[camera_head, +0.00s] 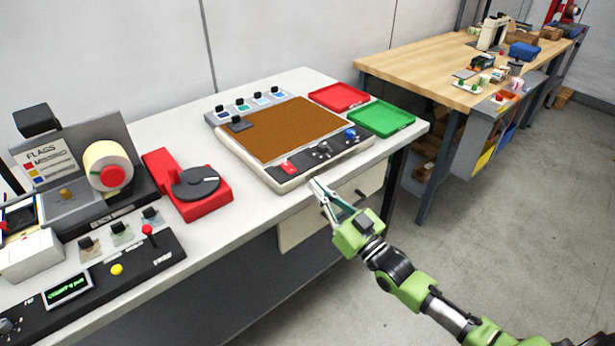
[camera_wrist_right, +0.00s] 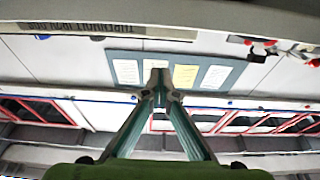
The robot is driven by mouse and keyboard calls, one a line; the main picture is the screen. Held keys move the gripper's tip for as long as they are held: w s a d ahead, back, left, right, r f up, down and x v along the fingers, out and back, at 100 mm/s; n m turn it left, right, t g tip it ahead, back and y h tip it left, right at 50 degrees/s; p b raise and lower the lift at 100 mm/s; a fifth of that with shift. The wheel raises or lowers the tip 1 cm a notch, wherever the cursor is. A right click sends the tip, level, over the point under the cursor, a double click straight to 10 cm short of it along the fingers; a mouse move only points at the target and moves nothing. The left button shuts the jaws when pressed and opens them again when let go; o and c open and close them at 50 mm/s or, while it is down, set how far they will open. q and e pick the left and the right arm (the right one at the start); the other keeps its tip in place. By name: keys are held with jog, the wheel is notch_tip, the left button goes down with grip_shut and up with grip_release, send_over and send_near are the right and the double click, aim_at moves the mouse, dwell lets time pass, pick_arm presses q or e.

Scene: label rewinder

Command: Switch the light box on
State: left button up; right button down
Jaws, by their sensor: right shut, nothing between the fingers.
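The light box (camera_head: 233,148) is a pale, low box with a brown top panel (camera_head: 290,130) on the white bench. Its dark front strip carries a red switch (camera_head: 289,168) at the left, black controls (camera_head: 323,150) in the middle and a blue knob (camera_head: 351,134) at the right. My right gripper (camera_head: 316,184) is shut and empty, just in front of the box's front edge, right of and a little below the red switch. In the right wrist view its fingertips (camera_wrist_right: 160,80) meet, and a pale edge with upside-down lettering (camera_wrist_right: 85,29) crosses the top. My left gripper is not in view.
A red tray (camera_head: 339,97) and a green tray (camera_head: 381,118) lie right of the box. A red unit with a black disc (camera_head: 196,183) and a label rewinder (camera_head: 106,166) stand to the left. A wooden workbench (camera_head: 430,60) is behind at the right.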

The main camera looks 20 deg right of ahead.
jog(key=shift+v, duration=0.95)
jog(key=shift+f, duration=0.15)
jog(key=s+d+f+m+g+h, duration=0.1)
jog(key=d+f+g+h, duration=0.1)
jog(key=f, duration=0.9)
jog(key=s+d+f+m+g+h, duration=0.1)
jog(key=s+d+f+g+h, duration=0.1)
jog(key=f, duration=0.9)
jog(key=s+f+g+h, duration=0.2)
jog(key=s+f+g, duration=0.5)
jog(key=f, duration=1)
jog(key=s+f+g, duration=0.2)
jog(key=s+f, duration=1)
jog(key=s, duration=0.5)
jog(key=s+a+f+g, duration=0.1)
jog(key=s+f+g, duration=0.1)
jog(key=s, duration=0.6)
jog(key=s+a+f+g, duration=0.2)
jog(key=s+f, duration=0.2)
jog(key=s, duration=0.3)
jog(key=s+a+f+g+h, duration=0.1)
jog(key=s+f+g, duration=0.1)
jog(key=s, duration=0.6)
jog(key=shift+s+a+f, duration=0.15)
jog(key=shift+s+f, duration=0.2)
jog(key=shift+f, duration=0.2)
